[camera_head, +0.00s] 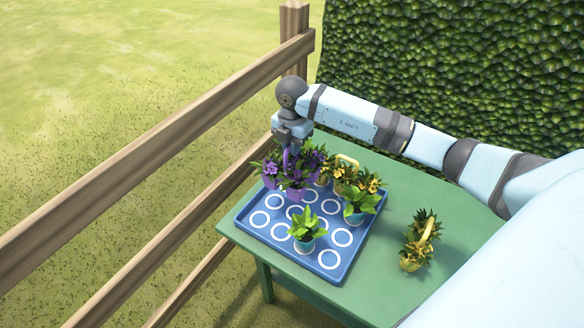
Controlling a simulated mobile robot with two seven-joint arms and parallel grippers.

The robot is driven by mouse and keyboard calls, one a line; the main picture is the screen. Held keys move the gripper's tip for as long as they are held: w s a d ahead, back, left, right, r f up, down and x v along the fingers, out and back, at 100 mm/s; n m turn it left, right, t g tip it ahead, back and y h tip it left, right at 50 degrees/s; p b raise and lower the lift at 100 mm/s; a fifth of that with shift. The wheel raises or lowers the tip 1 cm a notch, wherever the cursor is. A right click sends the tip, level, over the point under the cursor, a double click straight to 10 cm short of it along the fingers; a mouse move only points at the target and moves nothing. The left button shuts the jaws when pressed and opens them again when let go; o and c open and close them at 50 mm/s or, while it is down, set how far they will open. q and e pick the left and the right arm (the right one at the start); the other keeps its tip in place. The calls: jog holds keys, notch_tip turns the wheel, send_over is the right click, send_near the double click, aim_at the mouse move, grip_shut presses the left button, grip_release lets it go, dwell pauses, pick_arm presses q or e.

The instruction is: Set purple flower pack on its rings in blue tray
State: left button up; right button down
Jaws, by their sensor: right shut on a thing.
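The purple flower pack (297,191) has purple pots, purple blooms and a purple handle. My right gripper (288,150) is shut on it from above, at the handle. The pack is over the back left part of the blue tray (331,274). I cannot tell whether its pots touch the tray. White rings (261,219) mark the tray floor, and several at the front and left are bare. The pack hides some rings behind it. My left gripper is not in view.
A yellow flower pack (345,170) stands at the tray's back right. Potted green plants stand in the tray at the front (306,246) and right (354,215). Another yellow pack (411,263) is on the green table (384,287), right of the tray. A wooden fence (150,165) runs along the left.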

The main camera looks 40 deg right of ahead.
aim_at(292, 167)
notch_tip(292, 167, down, 9)
jog(key=shift+r, duration=0.2)
dwell(0.3)
jog(key=c, duration=1.1)
grip_release()
jog(key=shift+f, duration=0.1)
jog(key=shift+c, duration=0.2)
